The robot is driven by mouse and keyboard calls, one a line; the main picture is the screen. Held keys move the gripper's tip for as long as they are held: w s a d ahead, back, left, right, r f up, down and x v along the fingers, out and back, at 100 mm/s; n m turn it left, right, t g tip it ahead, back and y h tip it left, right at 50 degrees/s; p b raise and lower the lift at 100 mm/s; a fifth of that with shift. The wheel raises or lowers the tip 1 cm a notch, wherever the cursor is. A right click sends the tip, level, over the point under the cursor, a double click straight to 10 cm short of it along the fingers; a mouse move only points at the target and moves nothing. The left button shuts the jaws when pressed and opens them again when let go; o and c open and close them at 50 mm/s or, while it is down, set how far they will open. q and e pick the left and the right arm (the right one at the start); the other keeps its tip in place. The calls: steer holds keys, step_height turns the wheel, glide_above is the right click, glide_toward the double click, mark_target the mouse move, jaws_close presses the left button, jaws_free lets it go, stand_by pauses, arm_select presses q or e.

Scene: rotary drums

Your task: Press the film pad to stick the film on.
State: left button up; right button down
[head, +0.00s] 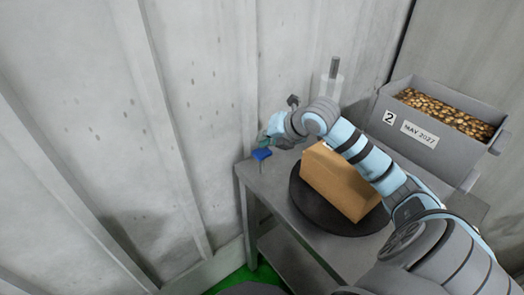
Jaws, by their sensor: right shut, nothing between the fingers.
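A tan box (340,182) stands on a dark round turntable (312,213) on the grey table. A small blue block (262,154), which may be the film pad, is at the table's left back corner. My right arm reaches over the box from the right. My right gripper (266,142) is shut and empty, close above the blue block; whether they touch cannot be told. A pale see-through roll (328,88) on a grey upright post stands behind the arm, and may be the film. No film shows clearly on the box. My left gripper is out of view.
A grey bin (430,140) full of small brown pieces, marked 2 and MAY 2027, stands at the right back. The grey table (268,190) has a bare strip along its left front edge. Pale ribbed walls stand behind and to the left.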

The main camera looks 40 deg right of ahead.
mark_target(265, 150)
steer(key=shift+f, duration=0.15)
steer(key=shift+f+b, duration=0.3)
steer(key=shift+b, duration=0.15)
steer(key=shift+f+b, duration=1)
steer(key=shift+f, duration=0.2)
stand_by(0.9)
steer(key=shift+r, duration=0.15)
steer(key=shift+r+p, duration=1.25)
steer(key=shift+r, duration=0.25)
steer(key=shift+r, duration=0.1)
step_height(265, 150, up, 5)
steer(key=p, duration=0.4)
